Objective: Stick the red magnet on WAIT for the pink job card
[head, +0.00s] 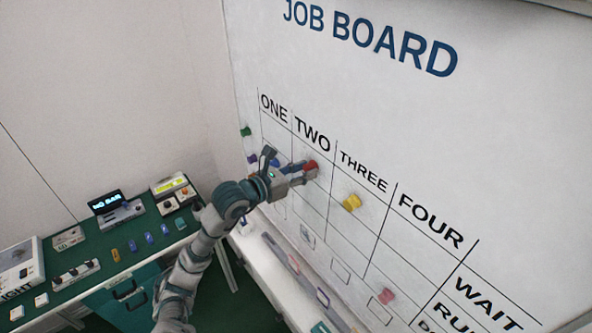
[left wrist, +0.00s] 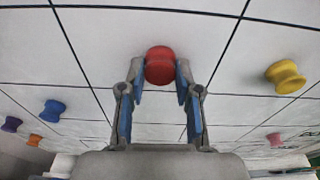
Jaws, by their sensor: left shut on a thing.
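My left gripper (head: 306,173) is shut on the red magnet (head: 311,166) at the job board (head: 480,60), in the column under TWO. In the left wrist view the red magnet (left wrist: 160,65) sits between the two fingertips, close to the board; I cannot tell if it touches. The word WAIT (head: 487,291) stands at the lower right of the board, right of FOUR. A pink magnet-like piece (head: 386,296) is low on the board and also shows in the left wrist view (left wrist: 274,139). I cannot make out a pink job card for certain. My right gripper is out of view.
A yellow magnet (head: 351,202) is on the board under THREE. Green (head: 246,131), purple (head: 252,159) and blue (head: 275,162) magnets are at the left; an orange one (left wrist: 34,140) shows in the left wrist view. A green-topped bench (head: 140,235) with devices stands at the left.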

